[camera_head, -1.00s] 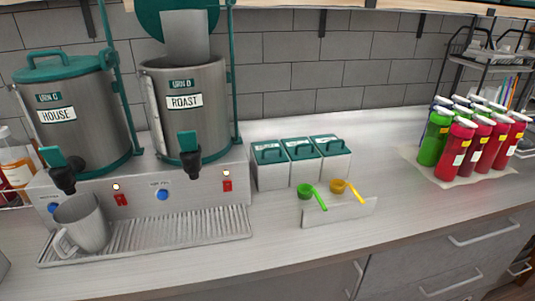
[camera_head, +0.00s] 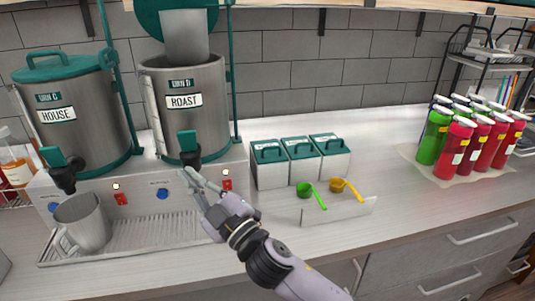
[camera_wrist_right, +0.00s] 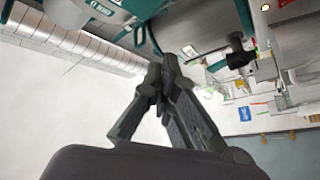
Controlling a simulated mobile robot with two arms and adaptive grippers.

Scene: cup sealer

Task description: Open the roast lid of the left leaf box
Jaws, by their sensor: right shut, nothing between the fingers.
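Three metal leaf boxes with green handled lids stand in a row on the counter. The left leaf box (camera_head: 269,174) has its green lid (camera_head: 267,153) shut. The lid's label is too small to read. My right gripper (camera_head: 190,177) is shut and empty, in front of the ROAST urn (camera_head: 190,115), left of the left box and apart from it. Its closed fingers also show in the right wrist view (camera_wrist_right: 160,68), where I cannot make out the boxes clearly. My left gripper is not in view.
The HOUSE urn (camera_head: 72,118) stands at the left, with a grey mug (camera_head: 84,222) on the drip tray (camera_head: 150,236). A small stand (camera_head: 340,212) with green and yellow scoops is in front of the boxes. Red and green bottles (camera_head: 462,143) stand right. Counter between is clear.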

